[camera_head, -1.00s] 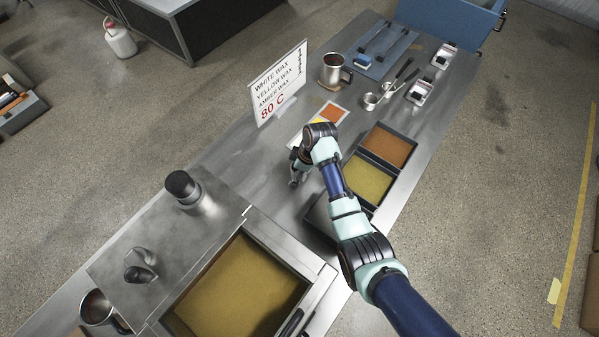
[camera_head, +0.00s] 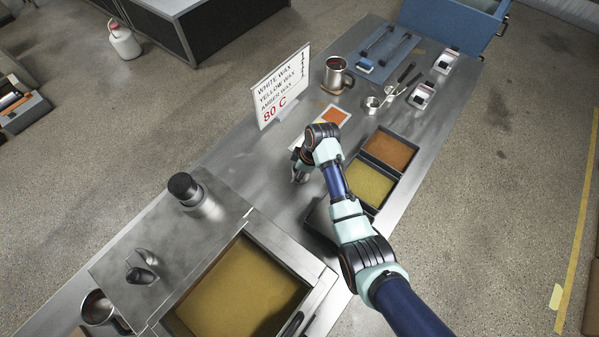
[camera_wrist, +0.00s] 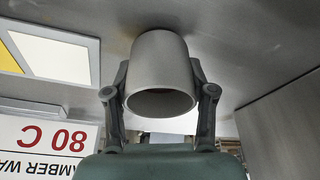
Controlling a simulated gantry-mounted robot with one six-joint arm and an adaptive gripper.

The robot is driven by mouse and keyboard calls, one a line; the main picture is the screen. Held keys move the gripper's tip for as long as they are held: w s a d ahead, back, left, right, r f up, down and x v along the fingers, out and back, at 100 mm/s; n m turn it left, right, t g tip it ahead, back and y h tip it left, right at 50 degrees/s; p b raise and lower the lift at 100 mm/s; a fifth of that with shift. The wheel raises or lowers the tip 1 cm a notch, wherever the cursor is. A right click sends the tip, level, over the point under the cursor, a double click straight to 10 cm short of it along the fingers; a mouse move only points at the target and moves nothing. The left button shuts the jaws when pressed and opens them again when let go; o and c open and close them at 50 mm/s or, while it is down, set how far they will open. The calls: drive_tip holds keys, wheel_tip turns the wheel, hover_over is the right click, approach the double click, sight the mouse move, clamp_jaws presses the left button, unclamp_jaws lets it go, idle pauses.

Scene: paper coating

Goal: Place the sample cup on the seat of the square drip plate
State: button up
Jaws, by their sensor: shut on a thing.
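The sample cup is a plain grey metal cup (camera_wrist: 160,62), shown in the wrist view with its open mouth toward the camera. My gripper (camera_wrist: 160,92) is shut on it, one finger on each side. In the head view my gripper (camera_head: 301,174) is low over the steel bench, left of the wax trays, and my arm hides most of the cup. A dark shadow lies by the cup's far end; I cannot tell whether it touches the surface. I cannot make out the square drip plate or its seat in either view.
A wax temperature sign (camera_head: 282,86) stands left of my arm. A colour card (camera_head: 334,117) lies partly behind my wrist. Amber (camera_head: 389,149) and yellow (camera_head: 368,182) wax trays are to the right. A metal mug (camera_head: 337,76) stands farther back. A large wax tank (camera_head: 243,288) is in front.

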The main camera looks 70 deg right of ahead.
wheel_tip(320, 180, up, 19)
drive_tip(key=p, duration=0.3)
drive_tip(key=shift+f, duration=0.1)
